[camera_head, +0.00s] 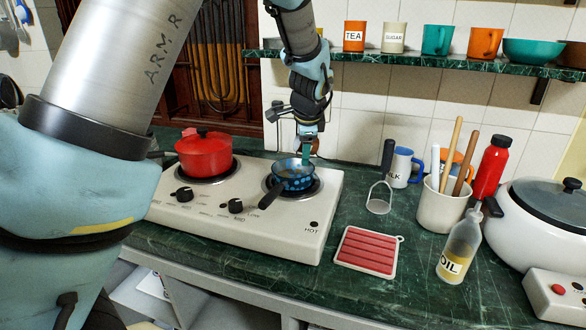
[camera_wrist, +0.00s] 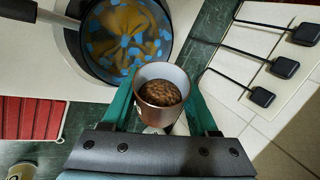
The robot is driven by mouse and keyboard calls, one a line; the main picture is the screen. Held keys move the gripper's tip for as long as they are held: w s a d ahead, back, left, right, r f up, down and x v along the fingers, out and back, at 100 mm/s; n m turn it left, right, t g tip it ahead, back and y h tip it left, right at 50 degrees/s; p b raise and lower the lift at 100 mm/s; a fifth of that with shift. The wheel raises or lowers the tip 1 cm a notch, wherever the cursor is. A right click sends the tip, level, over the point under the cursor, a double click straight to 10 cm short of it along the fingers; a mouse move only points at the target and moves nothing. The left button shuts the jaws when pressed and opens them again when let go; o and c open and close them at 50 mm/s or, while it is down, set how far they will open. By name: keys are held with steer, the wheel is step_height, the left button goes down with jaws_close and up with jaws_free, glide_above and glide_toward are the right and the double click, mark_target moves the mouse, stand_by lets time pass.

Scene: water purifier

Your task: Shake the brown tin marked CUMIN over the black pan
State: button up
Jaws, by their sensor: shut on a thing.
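My gripper (camera_head: 306,151) hangs above the right burner of the stove, close over the pan's back side. In the wrist view, its teal fingers (camera_wrist: 162,98) are shut on an open brown tin (camera_wrist: 146,118) with brown grains inside. The word CUMIN does not show, and I cannot tell the tin's exact tilt. In the head view the tin is mostly hidden by my gripper. The pan (camera_head: 293,178) is dark with blue spots and a black handle pointing toward the front. In the wrist view the pan (camera_wrist: 84,52) lies beside the tin, with a blue and orange pattern inside.
A red pot (camera_head: 204,157) stands on the left burner. On the right are a red trivet (camera_head: 366,250), an oil bottle (camera_head: 459,250), a utensil crock (camera_head: 436,207) and a white cooker (camera_head: 535,225). A shelf (camera_head: 420,60) with cups runs along the wall behind.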

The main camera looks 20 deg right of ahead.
steer(key=shift+r+h+b, duration=0.35)
steer(key=shift+h+b, duration=0.2)
steer(key=shift+h, duration=0.25)
stand_by(1.9)
